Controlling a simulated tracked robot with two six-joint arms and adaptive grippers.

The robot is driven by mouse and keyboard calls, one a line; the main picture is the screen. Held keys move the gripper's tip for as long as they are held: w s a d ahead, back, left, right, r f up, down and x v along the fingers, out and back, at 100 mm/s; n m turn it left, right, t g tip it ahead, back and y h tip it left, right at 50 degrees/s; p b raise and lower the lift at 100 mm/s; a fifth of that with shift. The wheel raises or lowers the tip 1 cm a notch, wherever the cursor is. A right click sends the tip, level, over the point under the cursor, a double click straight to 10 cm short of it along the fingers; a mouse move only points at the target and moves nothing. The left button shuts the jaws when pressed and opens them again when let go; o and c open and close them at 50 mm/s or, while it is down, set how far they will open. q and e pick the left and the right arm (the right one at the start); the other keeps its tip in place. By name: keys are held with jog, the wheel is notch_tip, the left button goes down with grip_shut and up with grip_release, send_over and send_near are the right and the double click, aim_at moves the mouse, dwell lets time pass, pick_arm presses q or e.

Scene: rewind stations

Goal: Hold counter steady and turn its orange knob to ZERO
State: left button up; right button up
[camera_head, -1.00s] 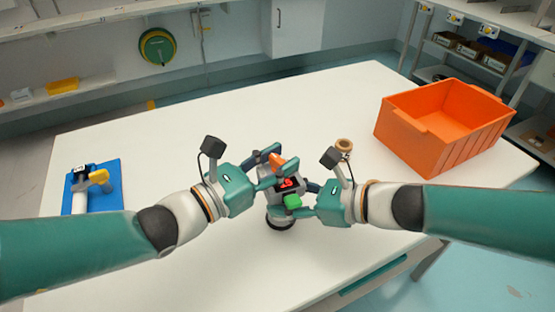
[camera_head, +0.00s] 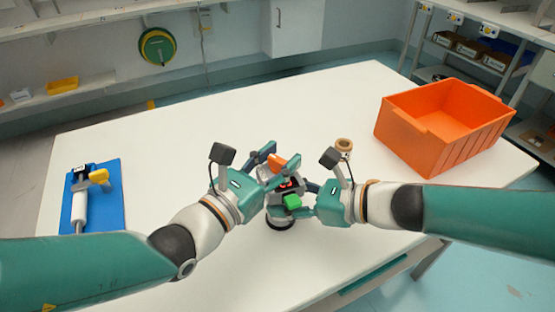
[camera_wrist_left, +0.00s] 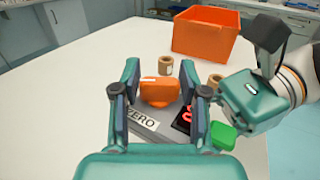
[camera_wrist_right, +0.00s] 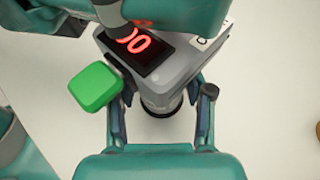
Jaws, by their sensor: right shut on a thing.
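The counter (camera_head: 265,172) is a grey box on a round dark base, upright on the white table, with red digits on a dark display and a green button (camera_head: 292,202). Its orange knob (camera_wrist_left: 159,91) shows in the left wrist view, beside a ZERO label (camera_wrist_left: 143,121). My left gripper (camera_wrist_left: 164,80) is open, with one finger on each side of the knob and small gaps visible. My right gripper (camera_wrist_right: 160,103) is shut on the counter's body, which also shows in the right wrist view (camera_wrist_right: 180,72). Part of the display is hidden there by my left gripper.
An orange bin (camera_head: 430,140) stands at the right of the table (camera_head: 200,130). Tan rolls (camera_head: 344,146) stand behind my right gripper. A blue mat (camera_head: 108,208) with a white and yellow tool lies at the left. The middle back of the table is clear.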

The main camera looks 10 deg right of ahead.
pick_arm(q)
jog(key=shift+o, duration=1.3)
jog(key=shift+f, duration=0.1)
jog(key=v, duration=0.7)
jog(key=shift+s+a, duration=0.15)
jog(key=shift+a, duration=0.1)
jog(key=shift+c, duration=0.3)
